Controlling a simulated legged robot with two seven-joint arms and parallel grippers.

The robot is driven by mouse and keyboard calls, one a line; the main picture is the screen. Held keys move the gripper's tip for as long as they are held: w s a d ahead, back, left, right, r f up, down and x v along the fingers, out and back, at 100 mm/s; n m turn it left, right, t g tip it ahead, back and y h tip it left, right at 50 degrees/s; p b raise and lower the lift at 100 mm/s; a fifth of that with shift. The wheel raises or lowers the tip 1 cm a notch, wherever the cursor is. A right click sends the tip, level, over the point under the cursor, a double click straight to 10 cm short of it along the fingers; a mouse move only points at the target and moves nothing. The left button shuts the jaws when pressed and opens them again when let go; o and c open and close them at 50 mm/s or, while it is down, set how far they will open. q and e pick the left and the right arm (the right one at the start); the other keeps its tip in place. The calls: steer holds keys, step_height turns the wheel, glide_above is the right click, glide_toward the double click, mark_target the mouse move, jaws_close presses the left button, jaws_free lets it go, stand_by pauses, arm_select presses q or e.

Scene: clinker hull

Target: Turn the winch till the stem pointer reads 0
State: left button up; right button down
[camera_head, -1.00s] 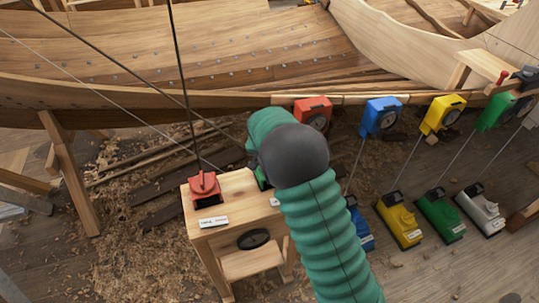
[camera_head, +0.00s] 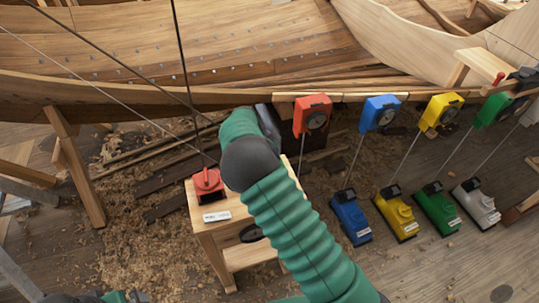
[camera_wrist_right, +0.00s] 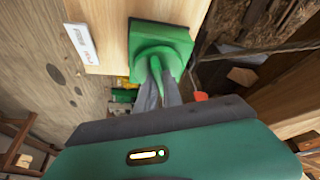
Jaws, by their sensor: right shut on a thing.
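In the right wrist view, a green block with a raised grip (camera_wrist_right: 160,42) sits on the pale wooden bench top. My right gripper (camera_wrist_right: 160,78) is shut on its grip, with a grey finger on each side. In the head view my right forearm hides this green block and the fingertips. A red block with a knob (camera_head: 207,183) sits on the same bench (camera_head: 225,232), left of my arm. I cannot make out a stem pointer or its reading. Green and dark parts of my left arm show at the bottom left edge; its fingers cannot be made out.
Red (camera_head: 312,115), blue (camera_head: 381,115), yellow (camera_head: 441,113) and green (camera_head: 494,109) housings hang along the hull plank. Lines run from them to blue (camera_head: 351,218), yellow (camera_head: 397,215), green (camera_head: 438,212) and white (camera_head: 476,203) floor blocks. Ropes cross at left.

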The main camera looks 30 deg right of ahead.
stand_by(0.4)
steer(key=c, duration=1.5)
jaws_free()
steer(key=shift+w, duration=0.1)
steer(key=v, duration=1.6)
steer(key=shift+a+r, duration=0.1)
steer(key=shift+r, duration=0.25)
steer(key=s+a+f+n+y, duration=0.1)
steer(key=s+a+f+n, duration=0.2)
steer(key=s+n, duration=0.2)
steer(key=s+a+f+n+t+y, duration=0.1)
steer(key=s+a+f+n+y, duration=0.1)
steer(key=s, duration=0.8)
steer(key=s+a+f+n+y, duration=0.1)
steer(key=s+a+f+n, duration=0.4)
steer(key=s+n, duration=0.3)
steer(key=shift+a+f+n+t+y, duration=0.15)
steer(key=shift+n+t+y, duration=0.15)
steer(key=shift+n+t, duration=0.15)
